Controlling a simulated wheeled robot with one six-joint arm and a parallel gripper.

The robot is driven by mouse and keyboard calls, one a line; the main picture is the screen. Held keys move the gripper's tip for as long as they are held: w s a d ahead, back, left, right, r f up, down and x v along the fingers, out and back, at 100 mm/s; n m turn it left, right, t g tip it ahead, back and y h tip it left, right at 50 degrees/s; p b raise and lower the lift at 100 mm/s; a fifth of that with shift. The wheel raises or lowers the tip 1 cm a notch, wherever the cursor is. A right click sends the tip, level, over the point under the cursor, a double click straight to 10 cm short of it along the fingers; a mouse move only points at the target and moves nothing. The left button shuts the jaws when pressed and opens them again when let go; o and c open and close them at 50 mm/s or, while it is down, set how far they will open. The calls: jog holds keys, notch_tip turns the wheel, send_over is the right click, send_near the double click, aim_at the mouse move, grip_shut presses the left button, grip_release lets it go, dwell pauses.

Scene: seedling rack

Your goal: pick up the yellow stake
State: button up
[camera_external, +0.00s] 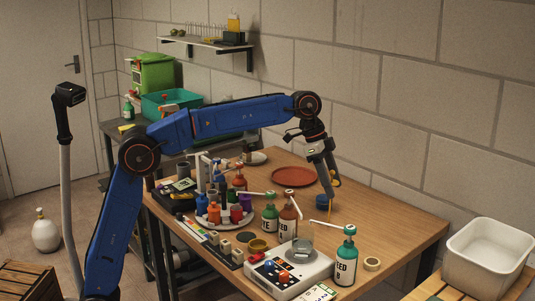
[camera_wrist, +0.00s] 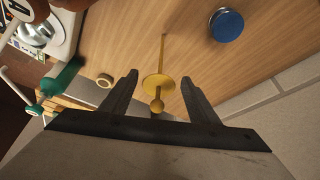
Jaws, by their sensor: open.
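The yellow stake (camera_wrist: 163,55) shows in the wrist view as a thin rod with a round disc and a small knob at its near end. It also shows in the external view (camera_external: 330,208) as a thin yellow line below my gripper (camera_external: 328,178). In the wrist view the two fingers of my gripper (camera_wrist: 159,88) are apart, one on each side of the stake, with gaps between them and the disc. The knob end lies toward the palm. I cannot tell how the stake's far end meets the table.
A blue round lid or pot (camera_wrist: 227,25) is close to the stake, beyond the right finger. Pump bottles (camera_external: 346,262) and a white scale (camera_external: 290,272) stand nearby. A tape roll (camera_wrist: 105,80) is left of the left finger. A red-brown plate (camera_external: 293,176) lies behind. The wall is close on the right.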

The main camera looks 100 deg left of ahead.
jog(key=shift+x, duration=1.8)
jog(key=shift+d, duration=0.1)
jog(key=c, duration=1)
